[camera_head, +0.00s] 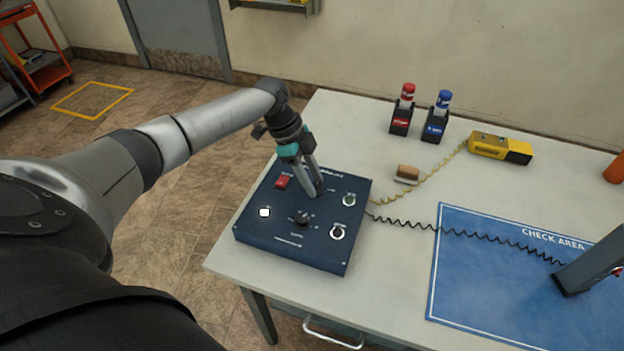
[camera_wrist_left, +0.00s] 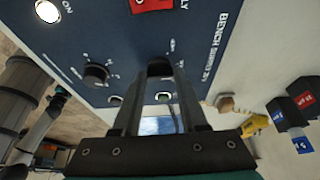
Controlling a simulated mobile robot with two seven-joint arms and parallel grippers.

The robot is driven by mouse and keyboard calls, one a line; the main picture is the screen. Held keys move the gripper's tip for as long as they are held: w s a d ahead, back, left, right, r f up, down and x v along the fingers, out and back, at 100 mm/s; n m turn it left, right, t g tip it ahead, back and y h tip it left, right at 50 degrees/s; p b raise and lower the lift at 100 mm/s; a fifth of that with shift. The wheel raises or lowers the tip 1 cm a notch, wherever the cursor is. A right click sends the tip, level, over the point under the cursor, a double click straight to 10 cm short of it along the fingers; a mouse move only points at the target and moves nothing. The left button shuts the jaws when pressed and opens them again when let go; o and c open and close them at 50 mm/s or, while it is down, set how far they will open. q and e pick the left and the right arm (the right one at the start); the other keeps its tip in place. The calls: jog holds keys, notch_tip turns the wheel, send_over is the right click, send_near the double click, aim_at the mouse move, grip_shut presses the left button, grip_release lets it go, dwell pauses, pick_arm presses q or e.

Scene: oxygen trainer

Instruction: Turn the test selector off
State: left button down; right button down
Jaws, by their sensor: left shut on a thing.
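The dark blue bench supply box (camera_head: 265,238) lies on the near left of the table. My left gripper (camera_head: 318,190) points down at its upper face, its fingers closed on a small black knob (camera_wrist_left: 160,68), which the fingers largely hide in the head view. A second black knob (camera_head: 302,218) with a ring of marks sits nearer the front edge and is free; it also shows in the wrist view (camera_wrist_left: 96,73). The small labels are too blurred to tell which knob is the test selector.
The box also carries a red switch (camera_head: 283,182), a lit white lamp (camera_head: 264,212) and two round sockets. Coiled cords run right, to a yellow device (camera_head: 500,147) and across the blue mat (camera_head: 480,300). Red and blue-capped bottles (camera_head: 406,95) stand behind.

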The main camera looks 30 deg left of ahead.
dwell(0.3)
pick_arm(q)
jog(key=shift+c, duration=2.2)
grip_release()
jog(key=shift+r, duration=0.1)
jog(key=p+v, duration=0.2)
jog(key=v, duration=1.3)
